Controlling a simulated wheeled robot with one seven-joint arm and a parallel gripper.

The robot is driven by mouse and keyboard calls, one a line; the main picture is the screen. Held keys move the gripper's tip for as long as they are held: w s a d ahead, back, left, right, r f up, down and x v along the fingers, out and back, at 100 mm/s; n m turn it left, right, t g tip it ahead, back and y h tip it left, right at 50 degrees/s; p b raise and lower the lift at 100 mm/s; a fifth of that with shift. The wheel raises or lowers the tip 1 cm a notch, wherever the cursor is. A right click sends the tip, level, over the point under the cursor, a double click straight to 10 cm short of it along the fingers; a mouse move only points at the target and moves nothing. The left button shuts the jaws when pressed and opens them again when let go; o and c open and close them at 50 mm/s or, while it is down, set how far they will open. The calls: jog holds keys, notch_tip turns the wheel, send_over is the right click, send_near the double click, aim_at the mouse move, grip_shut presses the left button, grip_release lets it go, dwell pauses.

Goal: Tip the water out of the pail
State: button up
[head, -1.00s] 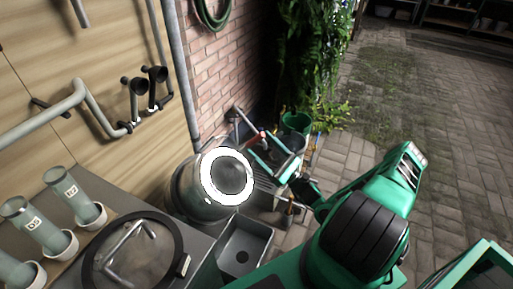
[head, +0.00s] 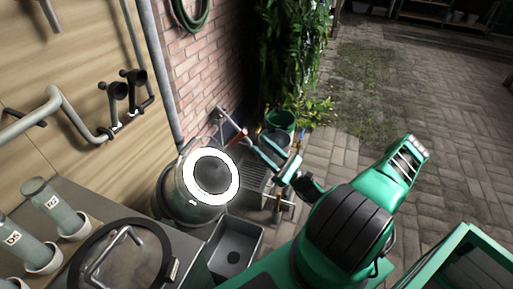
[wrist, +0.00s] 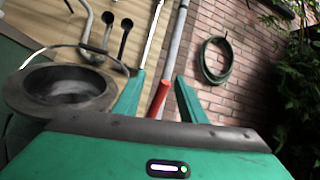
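A green bucket (head: 281,120) stands on the paving near the brick wall in the head view. A rounded metal vessel (head: 180,205) with a bright white ring (head: 211,178) on top stands closer. A wide-rimmed metal vessel (wrist: 22,92) with a thin arched handle shows at the left in the wrist view. I cannot tell which is the pail, and no water is clearly visible. My gripper (wrist: 161,77) has its green fingers apart. A red grip (wrist: 160,98) on a pale rod shows between them, with gaps on both sides. In the head view my gripper (head: 268,146) is near the red grip (head: 238,133).
A grey basin (head: 236,248) lies in front of the vessel. A counter with a round lidded pan (head: 120,262) and labelled glass jars (head: 52,210) is at left. Wall pipes (head: 75,120) and a coiled hose (wrist: 215,60) are behind. Open paving (head: 400,90) lies at right.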

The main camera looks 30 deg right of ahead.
jog(key=shift+s+d+r, duration=0.2)
jog(key=shift+s+d, duration=0.8)
jog(key=shift+d, duration=0.05)
